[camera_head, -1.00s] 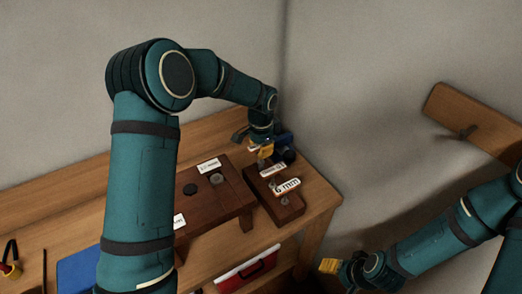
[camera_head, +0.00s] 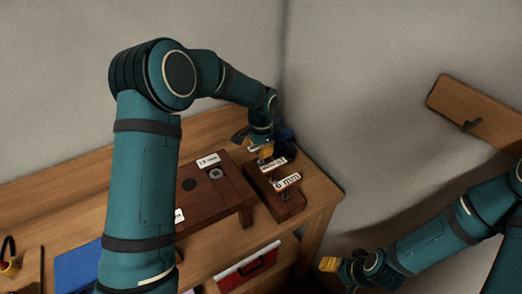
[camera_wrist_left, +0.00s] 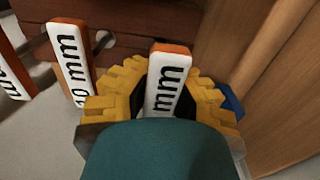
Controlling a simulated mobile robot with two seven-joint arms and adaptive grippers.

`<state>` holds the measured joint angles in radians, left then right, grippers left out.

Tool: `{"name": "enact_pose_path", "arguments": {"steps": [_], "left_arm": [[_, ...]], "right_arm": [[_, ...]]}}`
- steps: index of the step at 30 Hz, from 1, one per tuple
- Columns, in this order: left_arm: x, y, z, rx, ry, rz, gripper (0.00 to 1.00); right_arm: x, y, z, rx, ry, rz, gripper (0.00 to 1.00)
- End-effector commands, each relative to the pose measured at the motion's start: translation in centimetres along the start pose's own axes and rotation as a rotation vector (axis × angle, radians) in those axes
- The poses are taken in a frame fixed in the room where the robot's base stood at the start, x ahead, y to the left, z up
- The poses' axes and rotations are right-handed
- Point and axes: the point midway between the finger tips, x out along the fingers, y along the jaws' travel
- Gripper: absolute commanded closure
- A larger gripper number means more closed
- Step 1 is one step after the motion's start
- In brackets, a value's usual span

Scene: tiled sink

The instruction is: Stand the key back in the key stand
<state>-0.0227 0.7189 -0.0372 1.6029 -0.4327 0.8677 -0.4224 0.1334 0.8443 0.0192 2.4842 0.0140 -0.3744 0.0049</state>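The key stand (camera_head: 288,207) is a dark wooden block near the right end of the bench. White-labelled keys stand in it: one reading 6 mm (camera_head: 287,182) and one behind it reading 10 mm (camera_head: 272,161). My left gripper (camera_head: 265,150) is at the far end of this row. In the left wrist view its yellow fingers (camera_wrist_left: 168,88) are on either side of a white tag (camera_wrist_left: 168,75) reading mm, with dark strips beside it. Finger contact is unclear, and the key's lower end is hidden. The 10 mm tag (camera_wrist_left: 70,60) is to its left. My right gripper (camera_head: 329,264) is low, away from the stand.
A wooden raised block (camera_head: 228,195) with a dark round spot and a grey ring stands left of the key stand. A blue mat (camera_head: 80,268) lies at the left. A wall board with a hook (camera_head: 480,115) is right.

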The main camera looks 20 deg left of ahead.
Motion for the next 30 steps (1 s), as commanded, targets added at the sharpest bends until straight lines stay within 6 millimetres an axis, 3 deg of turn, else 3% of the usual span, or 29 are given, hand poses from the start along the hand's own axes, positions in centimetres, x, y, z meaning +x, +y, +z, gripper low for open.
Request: {"name": "enact_pose_path", "arguments": {"steps": [29,30], "left_arm": [[2.3,0.0,0.0,0.0,0.001,-0.001,1.0],[2.2,0.0,0.0,0.0,0.001,-0.001,0.84]], "right_arm": [[1.3,0.5,0.2,0.0,0.0,0.0,0.36],[1.3,0.5,0.2,0.0,0.0,0.0,0.36]]}}
